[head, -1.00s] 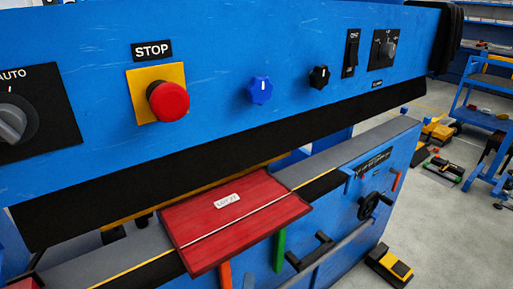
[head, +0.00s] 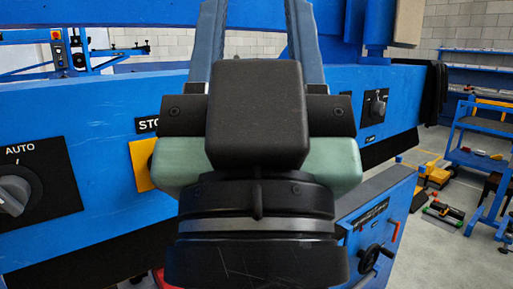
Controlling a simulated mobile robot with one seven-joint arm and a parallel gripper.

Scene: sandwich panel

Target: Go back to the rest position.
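My gripper (head: 255,35) fills the middle of the head view, close to the camera. Its two grey fingers point up and stand wide apart, with nothing between them. Behind it is the blue control panel (head: 95,110). On the panel, the AUTO selector (head: 15,195) shows at the left and a dark rotary switch (head: 377,106) at the right. The yellow plate (head: 143,165) of the STOP button is partly covered. The red button and the blue and black knobs are hidden behind my gripper.
The machine's lower blue front with a black handwheel (head: 374,257) shows at the right. A blue shelf cart (head: 480,160) and yellow-and-black items (head: 437,172) stand on the grey floor further right.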

